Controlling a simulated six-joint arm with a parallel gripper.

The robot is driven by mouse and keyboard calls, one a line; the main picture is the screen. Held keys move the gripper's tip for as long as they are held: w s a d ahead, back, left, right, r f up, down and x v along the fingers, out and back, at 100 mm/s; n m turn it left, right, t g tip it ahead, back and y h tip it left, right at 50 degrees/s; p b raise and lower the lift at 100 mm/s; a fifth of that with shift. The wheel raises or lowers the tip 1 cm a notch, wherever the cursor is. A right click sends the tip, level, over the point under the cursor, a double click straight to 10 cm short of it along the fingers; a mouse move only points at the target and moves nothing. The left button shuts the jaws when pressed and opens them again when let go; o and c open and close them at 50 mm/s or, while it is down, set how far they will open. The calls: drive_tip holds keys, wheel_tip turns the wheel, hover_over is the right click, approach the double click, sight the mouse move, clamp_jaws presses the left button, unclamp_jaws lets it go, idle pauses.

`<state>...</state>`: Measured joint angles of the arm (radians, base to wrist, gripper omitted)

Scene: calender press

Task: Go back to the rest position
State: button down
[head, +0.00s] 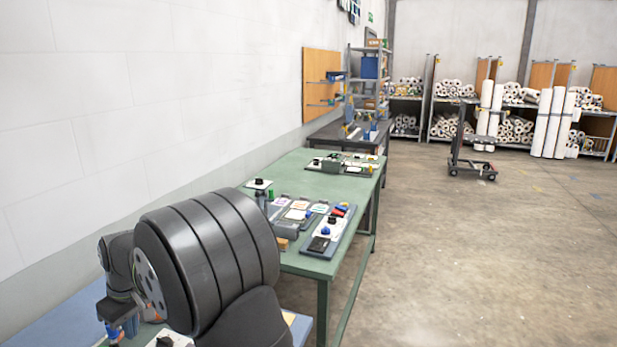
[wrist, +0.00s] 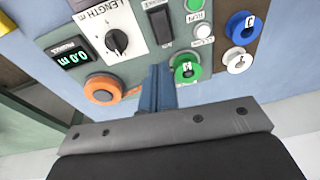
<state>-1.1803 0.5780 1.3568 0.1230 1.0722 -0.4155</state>
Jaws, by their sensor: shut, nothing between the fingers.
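My gripper (wrist: 160,88) shows in the wrist view as narrow blue fingers, closed together with nothing between them. It points at a control panel (wrist: 135,73), between an orange ring knob (wrist: 102,89) and a green button (wrist: 186,68). I cannot tell whether the fingertips touch the panel. My dark arm fills much of that corner and hides part of the bench.
A green table (head: 292,170) carries several control boxes. A pale wall (head: 150,90) stands left; open floor (head: 470,260) lies right.

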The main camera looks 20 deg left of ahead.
drive_tip(key=shift+w+a+m+g+y, duration=0.15)
drive_tip(key=shift+w+a+g, duration=0.1)
drive_tip(key=shift+w, duration=0.55)
drive_tip(key=shift+w+a+m+g+y, duration=0.15)
drive_tip(key=shift+w+g, duration=0.1)
drive_tip(key=shift+w, duration=0.5)
idle(1.1)
